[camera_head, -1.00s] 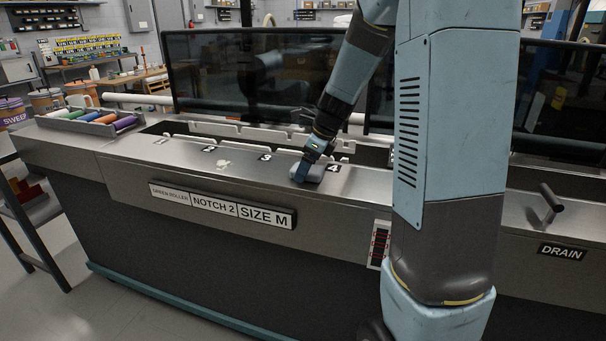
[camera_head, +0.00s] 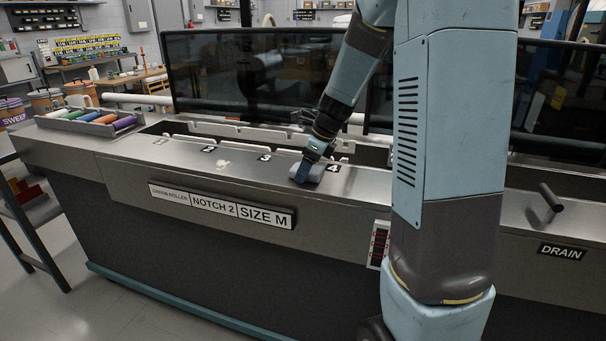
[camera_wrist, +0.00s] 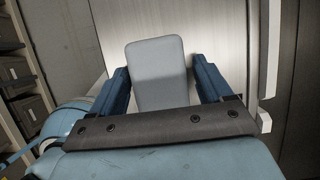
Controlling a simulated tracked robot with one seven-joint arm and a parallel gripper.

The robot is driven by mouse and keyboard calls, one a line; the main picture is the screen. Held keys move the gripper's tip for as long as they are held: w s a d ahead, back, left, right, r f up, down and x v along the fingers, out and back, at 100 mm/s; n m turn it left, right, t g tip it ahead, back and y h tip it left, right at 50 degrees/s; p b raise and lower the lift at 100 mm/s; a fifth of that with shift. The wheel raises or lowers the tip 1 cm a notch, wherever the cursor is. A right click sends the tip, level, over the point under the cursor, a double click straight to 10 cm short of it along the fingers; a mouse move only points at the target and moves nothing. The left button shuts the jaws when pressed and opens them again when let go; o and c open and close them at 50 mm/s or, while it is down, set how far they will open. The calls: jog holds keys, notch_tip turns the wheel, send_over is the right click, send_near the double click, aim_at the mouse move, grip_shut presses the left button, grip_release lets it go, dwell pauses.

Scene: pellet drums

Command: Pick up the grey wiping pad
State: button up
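The grey wiping pad (camera_wrist: 157,68) lies flat on the metal counter and is a pale grey rounded block. In the wrist view it sits between the two blue fingers of my gripper (camera_wrist: 162,82), with a narrow gap showing on each side. In the head view my gripper (camera_head: 305,176) is down at the counter, and the pad (camera_head: 316,173) shows partly beside and behind it. The fingers are open around the pad.
The counter (camera_head: 130,165) has numbered notches and a slotted rail behind the pad. A whitish smear (camera_head: 222,164) lies to the left. A tray of coloured rollers (camera_head: 90,120) stands at the far left. A dark screen (camera_head: 260,75) rises behind.

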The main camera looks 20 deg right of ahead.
jog(key=c, duration=0.7)
jog(key=shift+r, duration=0.35)
jog(key=v, duration=0.4)
jog(key=shift+w+a+r, duration=0.15)
jog(key=shift+a, duration=0.25)
jog(key=s+d+r, duration=0.2)
jog(key=s+r, duration=0.1)
jog(key=s+d+r, duration=0.3)
jog(key=s, duration=0.1)
jog(key=s+d+r, duration=0.2)
jog(key=s, duration=0.1)
jog(key=shift+s+d+r, duration=0.3)
jog(key=shift+s+r, duration=0.1)
